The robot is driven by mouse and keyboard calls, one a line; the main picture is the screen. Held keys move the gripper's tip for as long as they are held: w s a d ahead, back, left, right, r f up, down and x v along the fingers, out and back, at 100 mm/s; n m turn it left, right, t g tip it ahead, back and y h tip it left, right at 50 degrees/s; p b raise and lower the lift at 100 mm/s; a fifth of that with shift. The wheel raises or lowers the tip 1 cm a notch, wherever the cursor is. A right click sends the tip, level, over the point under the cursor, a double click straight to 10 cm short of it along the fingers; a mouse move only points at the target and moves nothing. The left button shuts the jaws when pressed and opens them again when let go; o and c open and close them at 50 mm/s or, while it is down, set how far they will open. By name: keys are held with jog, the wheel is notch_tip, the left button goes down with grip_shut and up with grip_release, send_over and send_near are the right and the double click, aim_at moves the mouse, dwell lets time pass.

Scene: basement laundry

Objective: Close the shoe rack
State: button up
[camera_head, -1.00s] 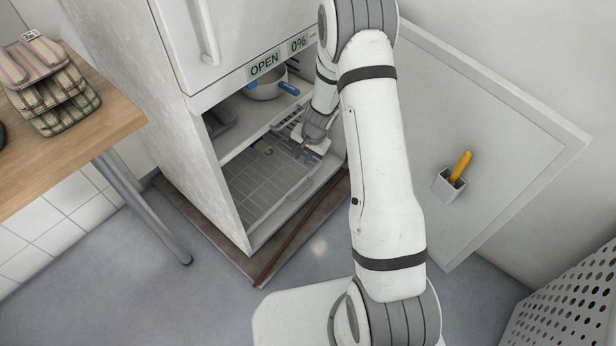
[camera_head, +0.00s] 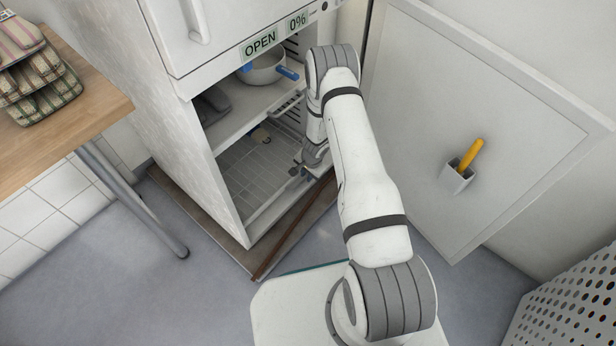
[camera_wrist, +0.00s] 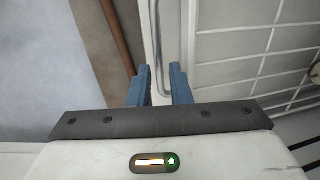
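A white cabinet (camera_head: 205,170) stands open. In its lower bay is a wire-grid rack (camera_head: 252,175) with a pale front rail, which I take to be the shoe rack. My gripper (camera_head: 300,168) is at the right part of this front rail, partly hidden by my arm. In the wrist view the two blue fingers (camera_wrist: 161,78) are apart. A thin metal handle (camera_wrist: 156,35) on the rail runs down to the gap between them. I cannot tell whether they touch it. The grid (camera_wrist: 240,45) lies to the right of the fingers.
The cabinet's large door (camera_head: 480,110) is swung open to the right and carries a holder (camera_head: 457,178) with a yellow-handled item. A pot (camera_head: 264,69) stands on the upper shelf. A wooden table (camera_head: 85,100) is at left. Grey floor (camera_head: 110,260) is clear in front.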

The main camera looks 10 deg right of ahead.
jog(key=shift+f, duration=0.35)
jog(key=shift+c, duration=0.5)
grip_shut()
